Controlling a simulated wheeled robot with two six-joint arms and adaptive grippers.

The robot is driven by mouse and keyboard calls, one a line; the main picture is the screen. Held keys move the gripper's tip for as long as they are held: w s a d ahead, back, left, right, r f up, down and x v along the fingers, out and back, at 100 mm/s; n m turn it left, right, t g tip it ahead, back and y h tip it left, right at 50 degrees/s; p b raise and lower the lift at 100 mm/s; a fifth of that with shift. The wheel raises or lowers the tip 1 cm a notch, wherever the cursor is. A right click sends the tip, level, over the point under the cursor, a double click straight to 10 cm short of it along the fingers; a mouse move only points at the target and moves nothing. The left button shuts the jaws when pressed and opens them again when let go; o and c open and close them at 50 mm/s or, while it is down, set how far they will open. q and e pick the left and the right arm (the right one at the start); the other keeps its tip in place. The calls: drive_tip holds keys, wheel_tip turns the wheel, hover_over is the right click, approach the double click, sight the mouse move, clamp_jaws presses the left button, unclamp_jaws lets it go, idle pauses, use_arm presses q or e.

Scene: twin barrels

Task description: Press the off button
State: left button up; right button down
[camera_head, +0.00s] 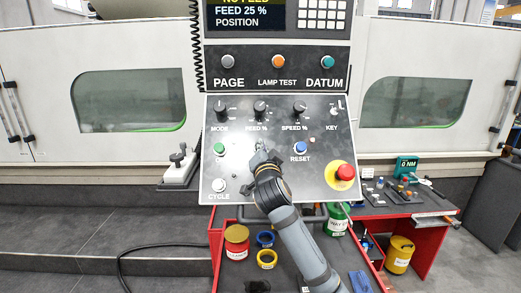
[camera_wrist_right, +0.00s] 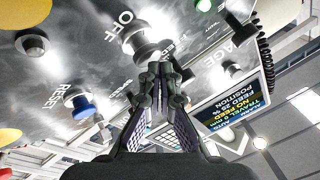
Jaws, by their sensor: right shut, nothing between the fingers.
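The off button (camera_wrist_right: 148,47) is a pale, round button beside the OFF label on the dark control panel (camera_wrist_right: 75,25) in the wrist view. In the head view the panel (camera_head: 240,187) faces me, and my right gripper covers most of the spot between the green button and the blue reset button. My right gripper (camera_head: 262,153) is shut and empty, its tips pointing at the panel. In the wrist view its tips (camera_wrist_right: 161,72) are right at the off button's lower edge. I cannot tell whether they touch it. My left gripper is not in view.
Beside the gripper are a green button (camera_head: 219,149) and the blue reset button (camera_head: 300,148). A red emergency knob (camera_head: 345,172) sits at lower right, with dial knobs (camera_head: 260,108) above. A red table (camera_head: 424,241) with tools stands at right.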

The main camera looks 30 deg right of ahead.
drive_tip(key=shift+w+d+f+b, duration=0.2)
drive_tip(key=shift+w+f+b, duration=0.1)
drive_tip(key=shift+b, duration=0.2)
idle(0.8)
drive_tip(key=shift+s+r, duration=0.1)
drive_tip(key=shift+s+a+r+p, duration=0.3)
drive_tip(key=shift+s+a+r, duration=0.1)
drive_tip(key=shift+s+r, duration=0.1)
idle(0.3)
drive_tip(key=s+a+r+p, duration=0.1)
drive_tip(key=s+a+r, duration=0.1)
drive_tip(key=s+r, duration=0.1)
drive_tip(key=shift+s+p, duration=0.15)
drive_tip(key=shift+p, duration=0.2)
drive_tip(key=shift+f, duration=0.1)
idle(0.8)
